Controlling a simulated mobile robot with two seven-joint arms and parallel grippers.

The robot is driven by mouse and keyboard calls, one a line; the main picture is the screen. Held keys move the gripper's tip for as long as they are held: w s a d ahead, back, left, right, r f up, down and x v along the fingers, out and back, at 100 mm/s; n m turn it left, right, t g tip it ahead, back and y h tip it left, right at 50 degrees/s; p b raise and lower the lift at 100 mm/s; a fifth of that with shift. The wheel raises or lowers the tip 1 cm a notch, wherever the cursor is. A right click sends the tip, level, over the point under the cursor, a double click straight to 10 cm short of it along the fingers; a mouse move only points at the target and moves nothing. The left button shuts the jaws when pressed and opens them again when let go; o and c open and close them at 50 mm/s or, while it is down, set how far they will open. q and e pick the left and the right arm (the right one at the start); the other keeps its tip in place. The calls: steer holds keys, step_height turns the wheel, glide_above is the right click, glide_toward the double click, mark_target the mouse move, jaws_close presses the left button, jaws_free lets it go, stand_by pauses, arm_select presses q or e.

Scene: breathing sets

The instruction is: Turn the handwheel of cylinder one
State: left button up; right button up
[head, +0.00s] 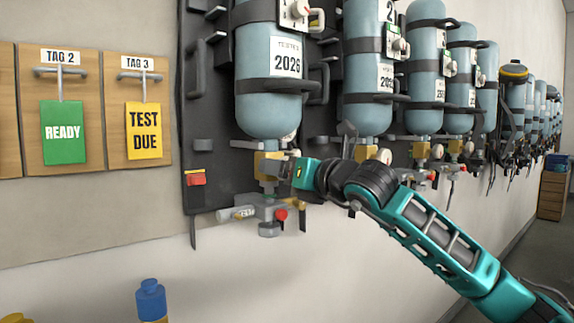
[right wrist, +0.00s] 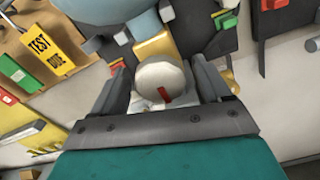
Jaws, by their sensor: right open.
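The nearest cylinder (head: 268,95), blue-grey with a 2026 label, hangs valve-down on a black backplate (head: 212,130). Its brass valve (head: 266,165) is at the bottom. My right gripper (head: 288,168) is at this valve, coming from the right. In the right wrist view its two fingers (right wrist: 161,75) are open, one on each side of a round white handwheel (right wrist: 160,76) with a red mark. I cannot tell whether the fingers touch the wheel. In the head view the gripper hides most of this handwheel. My left gripper is not in view.
More cylinders (head: 368,85) on backplates run along the wall to the right. A grey fitting with a red knob (head: 281,215) hangs below the valve. Tag boards with a green READY tag (head: 63,132) and a yellow TEST DUE tag (head: 144,130) are at left.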

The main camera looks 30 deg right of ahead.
steer(key=shift+c, duration=0.8)
steer(key=c, duration=0.8)
steer(key=shift+f+n+b, duration=0.15)
steer(key=shift+n+b, duration=0.25)
steer(key=shift+c, duration=0.2)
